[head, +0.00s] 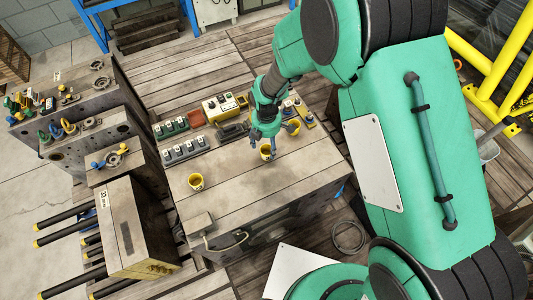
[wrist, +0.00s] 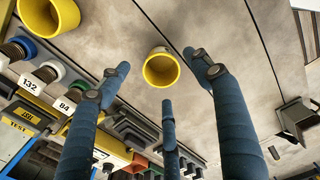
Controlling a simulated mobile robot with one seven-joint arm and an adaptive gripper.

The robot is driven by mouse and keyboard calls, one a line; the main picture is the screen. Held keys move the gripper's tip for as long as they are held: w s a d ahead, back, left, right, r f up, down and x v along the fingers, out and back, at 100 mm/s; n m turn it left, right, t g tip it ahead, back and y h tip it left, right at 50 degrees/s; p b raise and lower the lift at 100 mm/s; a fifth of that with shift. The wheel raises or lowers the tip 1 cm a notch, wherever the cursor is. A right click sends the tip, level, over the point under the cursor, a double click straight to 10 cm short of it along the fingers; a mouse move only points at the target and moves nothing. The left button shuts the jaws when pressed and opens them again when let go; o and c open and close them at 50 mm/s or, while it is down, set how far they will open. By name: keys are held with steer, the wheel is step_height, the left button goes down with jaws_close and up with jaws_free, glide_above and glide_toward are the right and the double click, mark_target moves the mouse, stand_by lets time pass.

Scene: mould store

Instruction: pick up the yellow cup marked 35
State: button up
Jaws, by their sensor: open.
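Three yellow cups stand on the bench top: one near the left (head: 196,181), one in the middle (head: 267,152), one at the right (head: 293,127). No number 35 is readable on any of them. My gripper (head: 266,137) is over the middle cup, its fingers pointing down and partly covering it. In the wrist view, my blue-grey fingers (wrist: 160,75) are spread open and empty, with a yellow cup (wrist: 161,68) between and beyond their tips. Another yellow cup (wrist: 48,15) is cut off at the upper left. I cannot tell whether any finger touches a cup.
Rows of switch-like blocks (head: 184,150) and a yellow test box (head: 220,107) line the bench's back. Parts marked 132 (wrist: 28,78) and 84 (wrist: 66,103) sit left of my fingers. A bracket (wrist: 297,118) stands at right. The bench front (head: 245,194) is clear.

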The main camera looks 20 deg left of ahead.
mark_target(267, 150)
steer(key=shift+s+f+b, duration=0.1)
steer(key=shift+f+b, duration=0.4)
steer(key=shift+f, duration=1.65)
steer(key=shift+c, duration=0.5)
steer(key=c, duration=1.2)
